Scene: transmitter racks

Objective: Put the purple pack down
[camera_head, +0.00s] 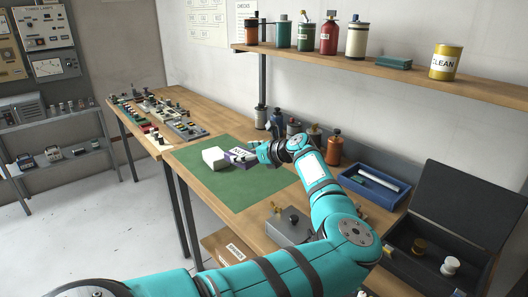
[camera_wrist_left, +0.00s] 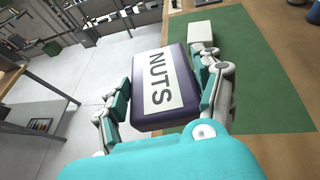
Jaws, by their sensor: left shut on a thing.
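The purple pack (camera_wrist_left: 157,92) has a white label reading NUTS and sits between the fingers of my left gripper (camera_wrist_left: 160,98). In the head view the pack (camera_head: 238,154) shows above or on the green mat (camera_head: 240,190), beside a white box (camera_head: 214,157). My left gripper (camera_head: 256,152) is shut on it. In the left wrist view the pack lies over the mat's edge and the floor beyond; I cannot tell whether it touches the mat. The white box (camera_wrist_left: 202,28) also shows there. My right gripper is not in view.
Several bottles (camera_head: 295,128) stand behind the mat. A blue tray (camera_head: 374,186) and an open dark case (camera_head: 440,230) are to the right. A grey metal box (camera_head: 289,229) stands near the front. Small parts crowd the left bench end. The mat's front is clear.

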